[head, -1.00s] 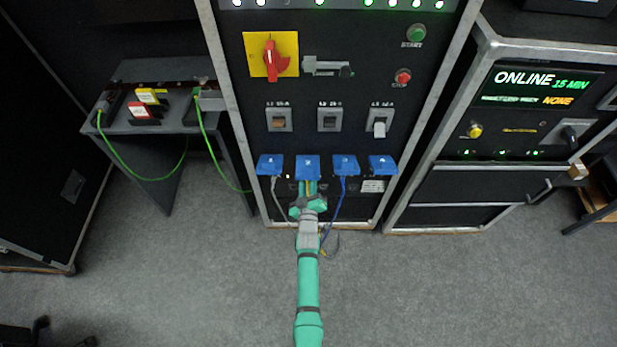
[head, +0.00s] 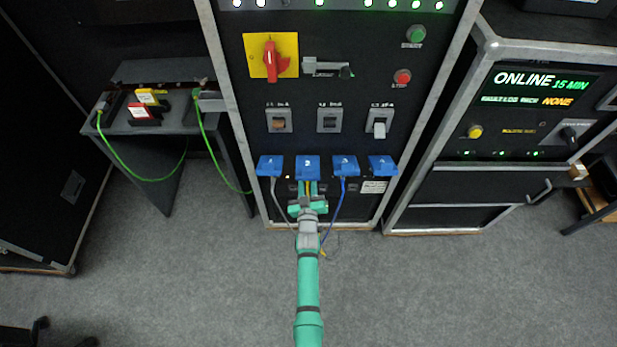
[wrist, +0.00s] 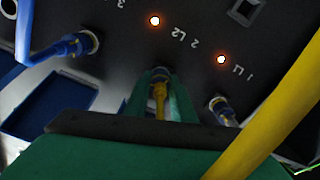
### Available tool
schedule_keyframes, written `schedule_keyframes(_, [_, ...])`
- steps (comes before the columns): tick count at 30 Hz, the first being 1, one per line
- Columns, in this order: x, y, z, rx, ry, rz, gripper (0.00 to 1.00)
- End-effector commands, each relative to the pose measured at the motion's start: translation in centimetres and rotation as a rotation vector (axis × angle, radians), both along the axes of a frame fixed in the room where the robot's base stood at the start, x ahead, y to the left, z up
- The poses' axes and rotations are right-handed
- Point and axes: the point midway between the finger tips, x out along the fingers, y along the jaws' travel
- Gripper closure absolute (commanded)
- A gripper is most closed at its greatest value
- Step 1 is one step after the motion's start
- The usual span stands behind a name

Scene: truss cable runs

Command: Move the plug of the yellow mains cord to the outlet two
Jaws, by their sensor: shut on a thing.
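My gripper (wrist: 160,100) is shut on the plug of the yellow mains cord (wrist: 160,92), which shows as a yellow piece between the green fingers. The plug points at the panel in line with outlet two (wrist: 160,73), marked "2 L2", whose face is mostly hidden by the fingers and plug. I cannot tell how far in it sits. The yellow cord (wrist: 272,110) also crosses close to the wrist camera at the right. In the head view my gripper (head: 308,200) is under the second blue cover (head: 308,165), which is raised.
A blue cord (head: 339,200) runs from outlet three (wrist: 88,42). A grey cord (head: 275,195) hangs from outlet one (wrist: 222,106). A fourth blue cover (head: 383,165) is at the right. The carpet in front is clear.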

Motion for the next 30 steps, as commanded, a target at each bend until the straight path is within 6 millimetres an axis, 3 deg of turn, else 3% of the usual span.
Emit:
schedule_keyframes(12, [0.34, -0.01, 0.31, 0.232, -0.005, 0.001, 1.00])
schedule_keyframes(23, [0.37, -0.01, 0.35, 0.268, -0.006, 0.001, 1.00])
schedule_keyframes(30, [0.49, -0.04, 0.35, 0.440, -0.005, 0.001, 1.00])
